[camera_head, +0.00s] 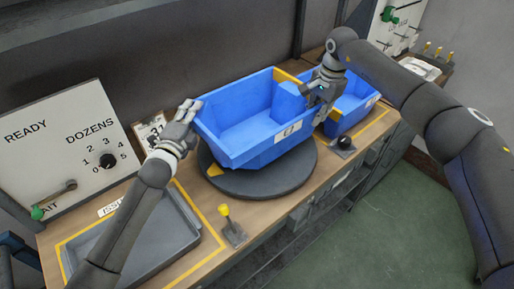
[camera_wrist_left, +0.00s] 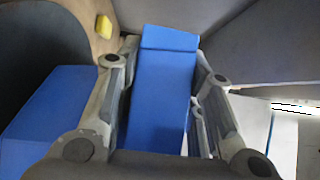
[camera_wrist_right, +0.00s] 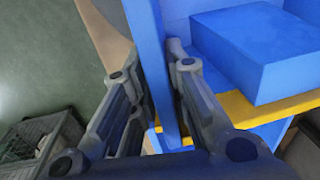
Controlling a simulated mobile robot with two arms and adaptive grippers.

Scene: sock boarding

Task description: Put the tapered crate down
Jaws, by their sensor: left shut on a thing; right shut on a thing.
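The tapered crate (camera_head: 235,150) is blue, open at the top, with a white label on its front right. My left gripper (camera_head: 188,110) is shut on its left end wall, and the blue wall also shows between the fingers in the left wrist view (camera_wrist_left: 160,95). My right gripper (camera_head: 320,92) is shut on its right side, with a thin blue wall (camera_wrist_right: 150,65) between its fingers in the right wrist view. The crate is over the dark round turntable (camera_head: 265,184); I cannot tell whether its base touches it. A blue block (camera_head: 288,103) shows at its right end.
A second blue crate (camera_head: 350,116) stands just right of the turntable. A grey tray (camera_head: 185,250) lies at front left. A yellow-knobbed lever (camera_head: 232,228) and a black-knobbed one (camera_head: 343,145) stand along the bench's front edge. A dial panel (camera_head: 70,150) stands at left.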

